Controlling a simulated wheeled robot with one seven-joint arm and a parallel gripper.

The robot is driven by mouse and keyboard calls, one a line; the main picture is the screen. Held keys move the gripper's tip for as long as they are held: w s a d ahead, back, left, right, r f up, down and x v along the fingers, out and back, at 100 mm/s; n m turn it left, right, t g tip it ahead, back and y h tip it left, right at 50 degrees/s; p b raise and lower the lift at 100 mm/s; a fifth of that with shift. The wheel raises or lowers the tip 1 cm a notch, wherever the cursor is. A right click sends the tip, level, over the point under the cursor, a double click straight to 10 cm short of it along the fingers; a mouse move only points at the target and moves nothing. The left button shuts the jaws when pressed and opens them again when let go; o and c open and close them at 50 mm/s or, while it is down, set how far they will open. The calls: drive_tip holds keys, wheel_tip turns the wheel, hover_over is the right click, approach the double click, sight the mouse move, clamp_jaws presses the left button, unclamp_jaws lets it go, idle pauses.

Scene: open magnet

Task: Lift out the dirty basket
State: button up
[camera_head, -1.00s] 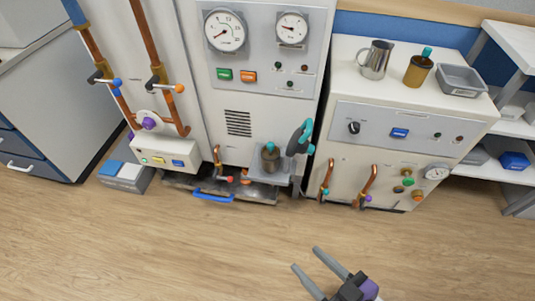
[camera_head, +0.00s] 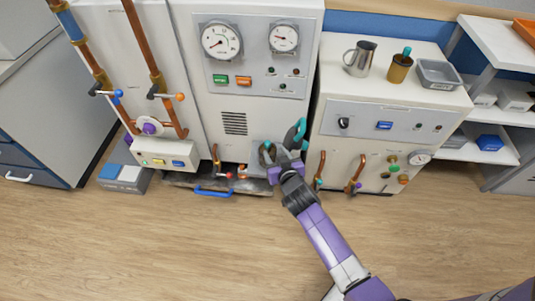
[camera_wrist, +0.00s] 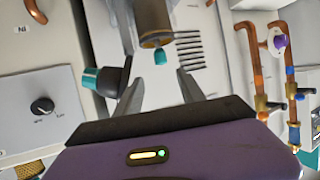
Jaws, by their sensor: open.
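In the wrist view, a grey cylindrical housing (camera_wrist: 150,14) holds a brownish round piece (camera_wrist: 156,40) with a teal knob (camera_wrist: 160,57). I take this to be the dirty basket in its holder. My gripper (camera_wrist: 160,84) is open, one finger on each side, with the knob just ahead of the gap and nothing held. In the head view, my gripper (camera_head: 280,154) is at the small shelf low on the middle cabinet and largely hides the housing. A dark part with a teal end (camera_wrist: 100,79) stands close to the left finger.
A brass cylinder with a teal knob (camera_head: 400,68), a metal jug (camera_head: 360,59) and a grey tray (camera_head: 439,74) stand on the right cabinet. Copper pipes (camera_head: 355,174) flank the shelf. A blue-handled tray (camera_head: 212,193) lies below.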

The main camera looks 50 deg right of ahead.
sight(268, 143)
drive_tip(key=b+x, duration=0.1)
drive_tip(key=x, duration=0.6)
drive_tip(key=shift+w+a+f, duration=0.1)
drive_tip(key=shift+w+f, duration=0.1)
clamp_jaws()
idle(1.2)
